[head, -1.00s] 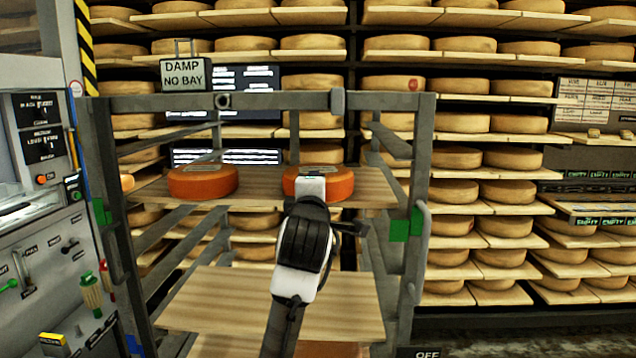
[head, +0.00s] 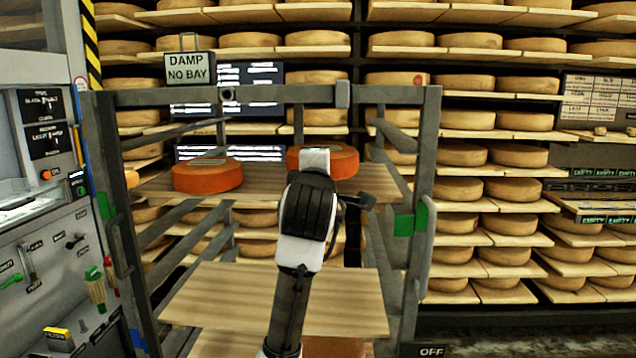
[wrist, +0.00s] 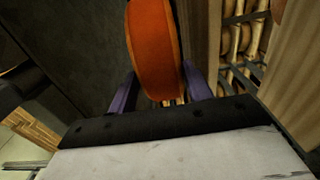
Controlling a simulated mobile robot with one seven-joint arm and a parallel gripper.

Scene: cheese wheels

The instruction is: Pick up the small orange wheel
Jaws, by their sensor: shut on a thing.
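Two orange wheels are at the upper wooden board (head: 262,186) of the grey rack. The right orange wheel (head: 343,163) is in my gripper and appears raised a little off the board; my white and black wrist hides part of it. In the wrist view my gripper (wrist: 158,92) has its purple fingers on either side of this orange wheel (wrist: 155,48), shut on it. The left orange wheel (head: 207,176) rests on the board, apart from my gripper. The two look close in size in the head view.
The grey rack's posts (head: 424,200) and top bar (head: 270,97) frame the board. A lower wooden board (head: 275,300) lies beneath. A "DAMP NO BAY" sign (head: 190,70) stands on top. A control panel (head: 45,200) is at left. Shelves of pale cheeses fill the back.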

